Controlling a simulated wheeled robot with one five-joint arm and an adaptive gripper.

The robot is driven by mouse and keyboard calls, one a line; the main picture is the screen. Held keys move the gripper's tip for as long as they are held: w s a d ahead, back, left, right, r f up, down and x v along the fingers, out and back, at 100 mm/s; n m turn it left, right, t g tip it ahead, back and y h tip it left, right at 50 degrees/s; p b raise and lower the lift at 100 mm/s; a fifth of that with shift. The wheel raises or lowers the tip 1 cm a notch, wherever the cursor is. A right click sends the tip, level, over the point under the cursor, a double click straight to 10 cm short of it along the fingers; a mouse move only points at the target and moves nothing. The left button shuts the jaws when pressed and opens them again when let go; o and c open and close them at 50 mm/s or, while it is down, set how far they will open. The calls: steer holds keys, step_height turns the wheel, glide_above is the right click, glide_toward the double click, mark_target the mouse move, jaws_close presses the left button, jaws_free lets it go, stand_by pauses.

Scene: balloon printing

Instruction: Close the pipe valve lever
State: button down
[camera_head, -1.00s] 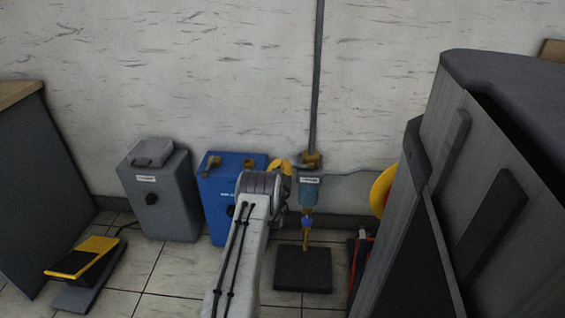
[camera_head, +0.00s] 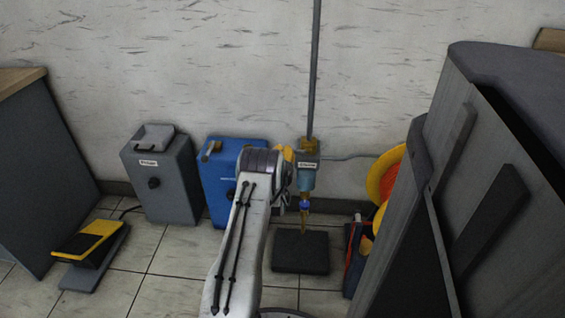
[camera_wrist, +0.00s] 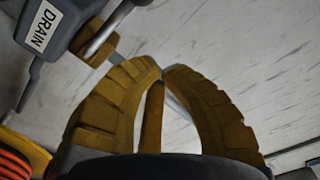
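The pipe valve is a brass fitting (camera_head: 308,146) at the foot of a vertical grey pipe (camera_head: 316,70), above a grey label block and a blue-and-brass lower part. In the wrist view, a grey body labelled DRAIN (camera_wrist: 42,28) and a brass piece (camera_wrist: 97,46) show at upper left. I cannot clearly make out the lever. My yellow gripper (camera_head: 289,160) is just left of the valve, partly hidden by my arm. In the wrist view my gripper's fingertips (camera_wrist: 163,71) nearly meet. A thin tan bar stands between the fingers; I cannot tell whether it is theirs.
A grey box (camera_head: 162,180) and a blue box (camera_head: 230,165) stand left of my arm. A black floor plate (camera_head: 300,252) lies below the valve. A yellow disc (camera_head: 386,174) and a tall grey cabinet (camera_head: 500,180) stand right. A yellow pedal (camera_head: 88,240) is at far left.

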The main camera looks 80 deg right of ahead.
steer(key=a+p, duration=0.1)
steer(key=a, duration=0.5)
steer(key=shift+s+a+f+p, duration=0.2)
steer(key=shift+a+p, duration=0.05)
steer(key=shift+p, duration=0.1)
stand_by(0.5)
